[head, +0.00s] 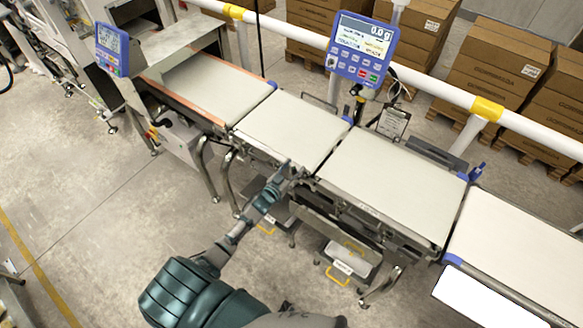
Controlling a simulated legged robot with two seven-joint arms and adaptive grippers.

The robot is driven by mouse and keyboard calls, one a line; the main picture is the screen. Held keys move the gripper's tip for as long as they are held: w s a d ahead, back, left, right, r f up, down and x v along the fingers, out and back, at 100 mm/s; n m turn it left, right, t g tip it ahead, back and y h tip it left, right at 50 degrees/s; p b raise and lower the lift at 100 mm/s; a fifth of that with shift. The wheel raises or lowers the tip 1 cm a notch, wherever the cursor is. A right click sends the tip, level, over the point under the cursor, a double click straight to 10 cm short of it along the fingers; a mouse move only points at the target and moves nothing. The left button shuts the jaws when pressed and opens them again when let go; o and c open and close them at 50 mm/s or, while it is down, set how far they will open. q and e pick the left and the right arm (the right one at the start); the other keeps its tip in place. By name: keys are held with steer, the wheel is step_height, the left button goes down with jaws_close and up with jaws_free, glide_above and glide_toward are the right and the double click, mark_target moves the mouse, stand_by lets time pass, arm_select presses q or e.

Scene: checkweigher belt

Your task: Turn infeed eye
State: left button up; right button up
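My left arm reaches up from the bottom, and my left gripper (284,171) is at the front edge of the second belt (285,127), near the gap before the weighing belt (390,180). The gripper is small and dark in the head view, and whether its fingers are open or shut does not show. The infeed eye cannot be made out clearly; the gripper covers part of the belt's front edge there. Small blue blocks sit at belt corners, one at the far side of this gap (347,119). My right gripper is not in view.
A blue display (361,48) reading 0.0 g stands behind the belts, and another display (112,50) is at the left. A white rail (420,76) and stacked cartons (490,65) lie beyond. A grey bin (348,262) is underneath.

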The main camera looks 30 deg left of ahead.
arm_select(q)
steer(key=shift+s+a, duration=0.1)
steer(key=shift+a, duration=0.15)
steer(key=shift+s+a, duration=0.15)
steer(key=shift+a, duration=0.15)
steer(key=s, duration=1.1)
steer(key=shift+s+a, duration=0.35)
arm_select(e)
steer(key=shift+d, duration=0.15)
arm_select(q)
steer(key=shift+f, duration=0.1)
